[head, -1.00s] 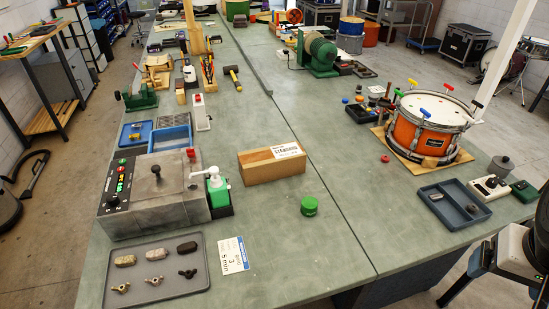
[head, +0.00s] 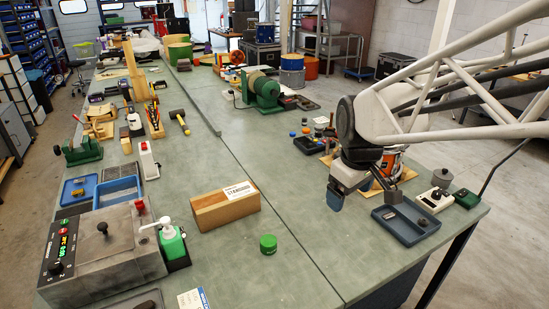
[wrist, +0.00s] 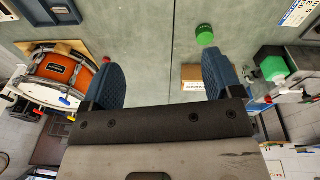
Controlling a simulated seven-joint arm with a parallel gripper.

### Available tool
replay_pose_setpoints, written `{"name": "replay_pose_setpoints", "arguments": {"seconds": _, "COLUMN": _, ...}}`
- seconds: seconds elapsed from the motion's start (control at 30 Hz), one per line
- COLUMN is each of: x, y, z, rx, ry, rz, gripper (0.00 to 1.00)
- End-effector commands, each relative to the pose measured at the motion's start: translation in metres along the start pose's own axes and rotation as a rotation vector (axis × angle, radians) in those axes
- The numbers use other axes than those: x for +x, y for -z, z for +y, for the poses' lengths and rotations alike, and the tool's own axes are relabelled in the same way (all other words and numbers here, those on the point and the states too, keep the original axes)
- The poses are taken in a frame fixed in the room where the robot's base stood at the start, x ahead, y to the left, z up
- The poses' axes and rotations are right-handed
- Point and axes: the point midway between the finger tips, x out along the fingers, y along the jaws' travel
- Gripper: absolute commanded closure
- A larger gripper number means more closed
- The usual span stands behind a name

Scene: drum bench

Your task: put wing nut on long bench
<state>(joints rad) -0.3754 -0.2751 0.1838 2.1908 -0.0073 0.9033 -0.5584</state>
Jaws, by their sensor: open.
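The long bench (head: 225,265) has a green top and runs away from me in the head view; its top also shows in the wrist view (wrist: 150,45). No wing nut can be made out in the current views. The grey tray (head: 108,304) at the near left is mostly cut off by the bottom edge of the head view; a dark piece (head: 147,304) shows on it. My gripper (head: 337,197) is above the right side of the bench, near the blue-grey tray. In the wrist view its blue fingers (wrist: 163,72) are apart with nothing between them.
A wooden block (head: 225,207) and a green jar (head: 268,244) stand mid-bench. The control box (head: 105,255) and a green pump bottle (head: 173,245) are at left. The blue-grey tray (head: 395,232) holds small items too small to identify. An orange drum (wrist: 55,68) stands behind my arm.

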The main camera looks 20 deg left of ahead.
Motion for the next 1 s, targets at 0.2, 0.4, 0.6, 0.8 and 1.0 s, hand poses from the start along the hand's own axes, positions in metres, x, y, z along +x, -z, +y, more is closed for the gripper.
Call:
{"name": "replay_pose_setpoints", "arguments": {"seconds": 0.2, "x": 0.025, "y": 0.073, "z": -0.02, "rx": -0.236, "ry": 0.026, "rz": -0.013, "gripper": 0.15}}
{"name": "replay_pose_setpoints", "arguments": {"seconds": 0.4, "x": 0.051, "y": 0.137, "z": -0.049, "rx": -0.451, "ry": 0.047, "rz": -0.021, "gripper": 0.15}}
{"name": "replay_pose_setpoints", "arguments": {"seconds": 0.6, "x": 0.082, "y": 0.198, "z": -0.088, "rx": -0.666, "ry": 0.068, "rz": -0.027, "gripper": 0.15}}
{"name": "replay_pose_setpoints", "arguments": {"seconds": 0.8, "x": 0.116, "y": 0.254, "z": -0.137, "rx": -0.88, "ry": 0.09, "rz": -0.033, "gripper": 0.15}}
{"name": "replay_pose_setpoints", "arguments": {"seconds": 1.0, "x": 0.155, "y": 0.303, "z": -0.195, "rx": -1.095, "ry": 0.113, "rz": -0.038, "gripper": 0.15}}
